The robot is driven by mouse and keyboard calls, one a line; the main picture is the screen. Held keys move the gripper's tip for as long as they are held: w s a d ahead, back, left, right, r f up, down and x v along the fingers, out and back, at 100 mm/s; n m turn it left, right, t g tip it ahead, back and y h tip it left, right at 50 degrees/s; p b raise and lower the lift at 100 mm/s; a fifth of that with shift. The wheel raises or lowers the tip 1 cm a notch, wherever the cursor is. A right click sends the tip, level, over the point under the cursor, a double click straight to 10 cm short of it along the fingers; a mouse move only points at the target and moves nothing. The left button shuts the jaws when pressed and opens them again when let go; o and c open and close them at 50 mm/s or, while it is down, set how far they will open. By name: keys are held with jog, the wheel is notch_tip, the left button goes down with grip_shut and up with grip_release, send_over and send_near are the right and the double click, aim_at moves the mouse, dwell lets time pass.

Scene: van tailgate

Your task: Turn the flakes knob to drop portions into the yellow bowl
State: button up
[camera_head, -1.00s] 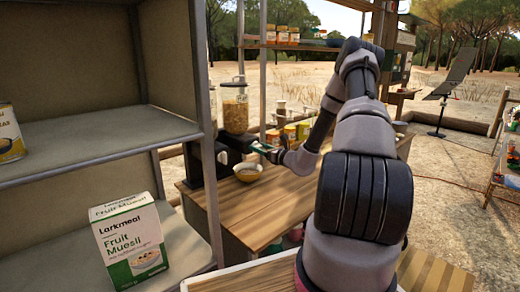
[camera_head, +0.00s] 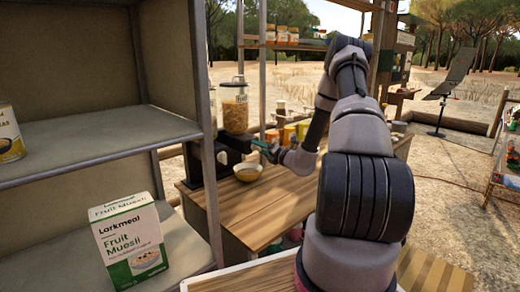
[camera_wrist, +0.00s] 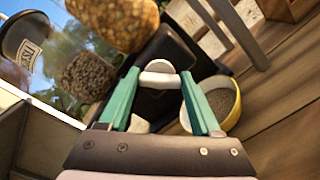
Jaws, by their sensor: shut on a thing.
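The flakes dispenser's clear canister (camera_head: 235,110) of golden flakes stands on a dark base at the table's far left. It also shows at the top of the wrist view (camera_wrist: 115,18). My gripper (camera_head: 266,149) is at the right side of the base. In the wrist view its green fingers (camera_wrist: 160,88) are closed on a pale knob (camera_wrist: 158,76), partly hidden between them. The yellow bowl (camera_head: 247,179) sits on the table just below my gripper. In the wrist view the bowl (camera_wrist: 236,112) is right of the fingers, with grainy brownish contents inside.
A second canister with darker contents (camera_wrist: 90,74) shows in the wrist view. Cartons (camera_head: 288,134) stand behind my gripper on the wooden table (camera_head: 250,215). A grey shelf (camera_head: 90,150) with a muesli box (camera_head: 128,243) is at left. The table front is clear.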

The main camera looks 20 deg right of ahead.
jog(key=m, duration=0.7)
jog(key=shift+d+f, duration=0.1)
jog(key=shift+f, duration=0.05)
dwell(0.4)
jog(key=o, duration=1.4)
jog(key=v, duration=1)
jog(key=shift+s+d, duration=0.1)
jog(key=shift+s, duration=0.25)
